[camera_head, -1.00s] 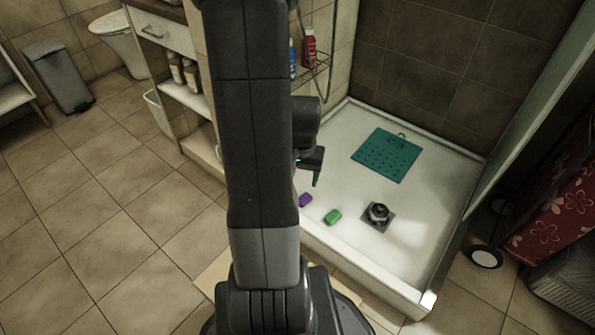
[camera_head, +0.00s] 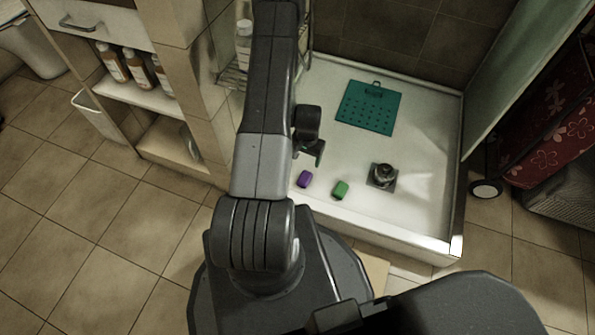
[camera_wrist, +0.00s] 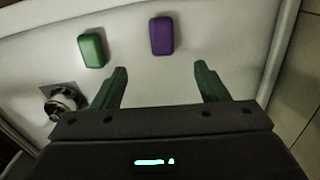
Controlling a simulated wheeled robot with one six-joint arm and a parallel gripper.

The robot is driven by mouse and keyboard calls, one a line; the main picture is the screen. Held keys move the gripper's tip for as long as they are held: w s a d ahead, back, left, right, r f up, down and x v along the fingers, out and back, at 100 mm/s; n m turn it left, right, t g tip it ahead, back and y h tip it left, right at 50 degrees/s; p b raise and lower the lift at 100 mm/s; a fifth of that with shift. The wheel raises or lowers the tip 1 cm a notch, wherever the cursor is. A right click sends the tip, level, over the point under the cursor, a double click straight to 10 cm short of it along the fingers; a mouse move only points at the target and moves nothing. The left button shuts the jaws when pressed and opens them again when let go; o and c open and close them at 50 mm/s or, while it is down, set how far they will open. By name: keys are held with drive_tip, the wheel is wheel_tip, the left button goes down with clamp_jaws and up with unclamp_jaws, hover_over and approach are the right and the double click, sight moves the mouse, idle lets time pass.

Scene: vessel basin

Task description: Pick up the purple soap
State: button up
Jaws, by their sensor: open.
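The purple soap (camera_head: 304,179) lies on the white shower basin floor (camera_head: 420,140), close to its front rim. In the wrist view the purple soap (camera_wrist: 162,35) is beyond the fingertips, roughly centred between them. My gripper (camera_wrist: 160,78) is open and empty, its two green fingers spread apart and not touching the soap. In the head view my gripper (camera_head: 316,157) hangs above the basin near the soap, partly hidden by my arm. A green soap bar (camera_head: 340,189) lies to the right of the purple one; it also shows in the wrist view (camera_wrist: 93,50).
A dark drain fitting (camera_head: 382,175) stands right of the green soap. A teal mat (camera_head: 368,108) lies farther back. The basin's raised front rim (camera_head: 385,230) and the tiled wall (camera_head: 200,95) at left bound the space.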

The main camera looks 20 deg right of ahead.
drive_tip(key=b, duration=0.2)
hover_over(305, 177)
drive_tip(key=f, duration=0.9)
drive_tip(key=shift+s, duration=0.35)
drive_tip(key=f+b, duration=0.1)
drive_tip(key=f, duration=0.2)
drive_tip(key=f+b, duration=0.1)
drive_tip(key=f, duration=0.1)
drive_tip(key=shift+w+a+f+b, duration=0.1)
drive_tip(key=shift+w+f+b, duration=0.2)
drive_tip(key=shift+f, duration=0.05)
drive_tip(key=shift+r, duration=0.1)
drive_tip(key=shift+c, duration=0.9)
drive_tip(key=c, duration=0.9)
